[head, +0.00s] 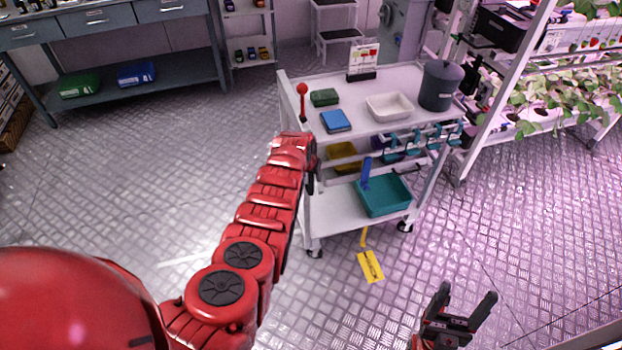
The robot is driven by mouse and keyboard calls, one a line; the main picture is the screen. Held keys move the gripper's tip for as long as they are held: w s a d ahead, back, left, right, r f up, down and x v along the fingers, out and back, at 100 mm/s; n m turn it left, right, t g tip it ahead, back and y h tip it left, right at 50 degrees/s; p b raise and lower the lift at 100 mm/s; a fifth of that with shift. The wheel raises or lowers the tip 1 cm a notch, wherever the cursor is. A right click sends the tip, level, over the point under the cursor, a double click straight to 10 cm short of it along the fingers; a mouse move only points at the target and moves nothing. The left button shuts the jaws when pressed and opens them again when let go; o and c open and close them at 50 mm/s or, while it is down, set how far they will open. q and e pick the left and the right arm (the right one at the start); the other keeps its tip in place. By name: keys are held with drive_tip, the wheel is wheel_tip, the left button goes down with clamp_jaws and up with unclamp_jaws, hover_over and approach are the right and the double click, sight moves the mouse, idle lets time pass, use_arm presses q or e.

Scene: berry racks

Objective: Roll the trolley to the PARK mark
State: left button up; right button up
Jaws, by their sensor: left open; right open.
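The white trolley (350,92) stands on the metal floor with its wheels down. Its top holds a green block, a blue block, a white tray and a dark bucket; a red-knobbed lever (302,92) rises at its left end. My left gripper (312,172) is at the trolley's near left corner, open; its fingers are mostly hidden, and I cannot tell whether they touch the trolley. My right gripper (463,302) is open and empty over the floor, right of the trolley.
A grey workbench (140,85) with bins stands at the back left. A plant rack (487,95) stands close to the trolley's right. A step stool (333,25) is behind. The floor at left and in front is clear.

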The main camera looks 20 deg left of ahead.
use_arm(q)
drive_tip(key=shift+w+f+b, duration=0.25)
drive_tip(key=shift+f+b, duration=0.05)
drive_tip(key=shift+f, duration=0.2)
drive_tip(key=shift+c, duration=0.2)
clamp_jaws()
idle(1.1)
